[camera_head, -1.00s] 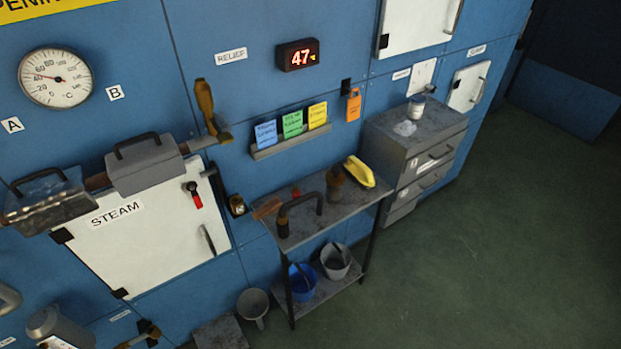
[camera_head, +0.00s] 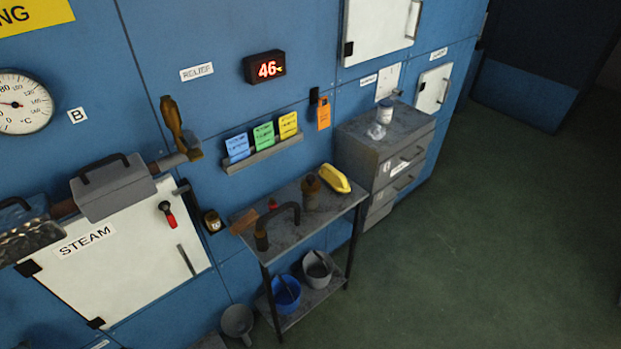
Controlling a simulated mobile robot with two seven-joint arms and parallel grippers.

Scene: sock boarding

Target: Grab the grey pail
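The grey pail (camera_head: 318,268) stands on the lower shelf of a small metal rack, at the lower middle of the head view. It looks upright, and a dark handle or stick shows at its opening. A blue pail (camera_head: 286,292) stands close to its left on the same shelf. Neither of my grippers is in view.
The rack's upper shelf (camera_head: 290,240) holds a dark bent pipe (camera_head: 291,212), a brown bottle (camera_head: 311,192) and a yellow object (camera_head: 336,179). A grey drawer cabinet (camera_head: 362,160) stands behind right. A grey funnel-like vessel (camera_head: 238,320) is left of the rack. Green floor (camera_head: 470,240) is clear at right.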

